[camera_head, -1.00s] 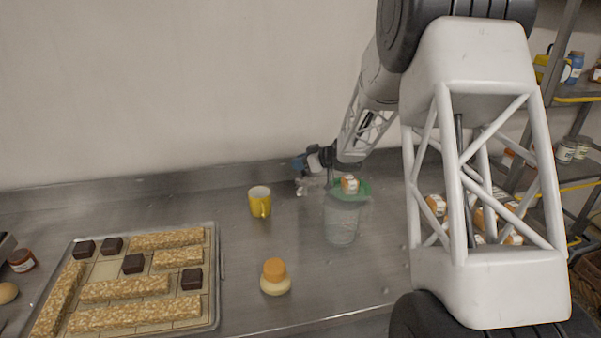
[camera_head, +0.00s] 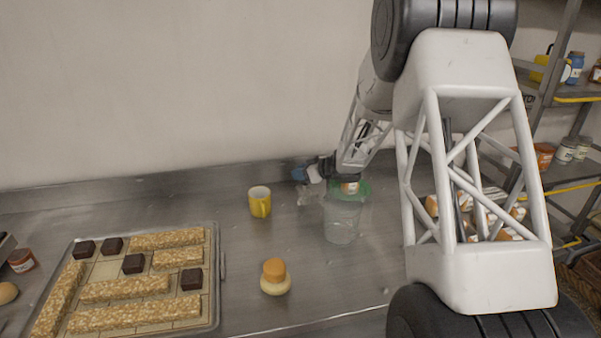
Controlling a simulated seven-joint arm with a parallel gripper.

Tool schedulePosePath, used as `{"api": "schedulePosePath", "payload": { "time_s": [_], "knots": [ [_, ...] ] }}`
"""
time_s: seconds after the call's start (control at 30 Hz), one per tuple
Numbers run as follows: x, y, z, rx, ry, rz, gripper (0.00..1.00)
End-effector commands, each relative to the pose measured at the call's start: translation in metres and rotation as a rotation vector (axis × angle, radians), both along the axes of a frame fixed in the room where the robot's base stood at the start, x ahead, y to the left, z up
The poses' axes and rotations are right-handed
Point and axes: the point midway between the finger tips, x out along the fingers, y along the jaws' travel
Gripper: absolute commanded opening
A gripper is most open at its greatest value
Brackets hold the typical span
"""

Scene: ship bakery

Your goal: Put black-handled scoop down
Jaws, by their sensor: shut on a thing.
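My gripper (camera_head: 318,172) is at the back of the steel counter, just left of a clear container with a green rim (camera_head: 342,222). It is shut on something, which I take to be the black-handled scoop. I cannot make out the scoop's handle against the dark gripper parts. A pale, see-through shape (camera_head: 309,194) shows just below the gripper, and I cannot tell what it is. A small blue part (camera_head: 299,174) shows at the gripper's left side. My arm hides the area behind the container.
A tray (camera_head: 218,300) of bars and dark blocks fills the left. An orange-and-white item (camera_head: 350,188) shows at the container's rim. The counter between mug and jar is clear.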

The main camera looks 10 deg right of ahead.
Motion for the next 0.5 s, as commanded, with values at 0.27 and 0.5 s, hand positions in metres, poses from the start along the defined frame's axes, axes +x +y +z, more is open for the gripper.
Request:
{"api": "schedulePosePath", "payload": {
  "time_s": [0.27,0.5],
  "knots": [
    [0.0,0.0,-0.0004,0.0,0.0,0.0,0.54],
    [0.0,0.0001,0.0002,0.0,0.0,0.0,0.54]
  ]
}}
